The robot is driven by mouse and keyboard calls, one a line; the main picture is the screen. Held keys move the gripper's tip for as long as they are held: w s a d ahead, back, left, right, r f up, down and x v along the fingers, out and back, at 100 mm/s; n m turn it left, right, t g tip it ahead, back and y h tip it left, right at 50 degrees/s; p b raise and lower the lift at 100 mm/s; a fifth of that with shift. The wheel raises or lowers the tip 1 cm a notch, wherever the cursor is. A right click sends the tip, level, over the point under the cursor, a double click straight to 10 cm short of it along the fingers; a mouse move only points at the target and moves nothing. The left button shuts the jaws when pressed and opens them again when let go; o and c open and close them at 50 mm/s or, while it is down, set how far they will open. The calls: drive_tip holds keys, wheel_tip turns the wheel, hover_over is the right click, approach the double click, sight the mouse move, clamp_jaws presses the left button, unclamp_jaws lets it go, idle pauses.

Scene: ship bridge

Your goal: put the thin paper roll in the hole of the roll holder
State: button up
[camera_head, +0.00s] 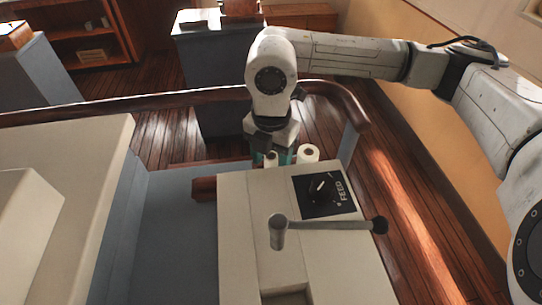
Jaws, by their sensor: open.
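My gripper (272,150) points down at the far edge of the beige console, with its fingertips partly hidden. It is open, close around or just beside a thin white paper roll (271,159); I cannot tell which, or whether they touch. A thicker white roll (308,153) with a dark core hole stands just to the right. Teal parts show between the two rolls. The lower ends of both rolls are hidden behind the console edge. I cannot clearly make out the roll holder or its hole.
The beige console (240,235) carries a black FEED dial panel (323,192) and a crank lever (330,225) with a black knob. A dark red-brown block (204,189) juts from its left side. A curved wooden rail (180,100) runs behind. Wooden floor lies open at the right.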

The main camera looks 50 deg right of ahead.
wheel_tip(320, 180, up, 12)
drive_tip(key=b, duration=0.1)
drive_tip(key=shift+r+b, duration=0.2)
drive_tip(key=shift+b, duration=0.2)
idle(0.3)
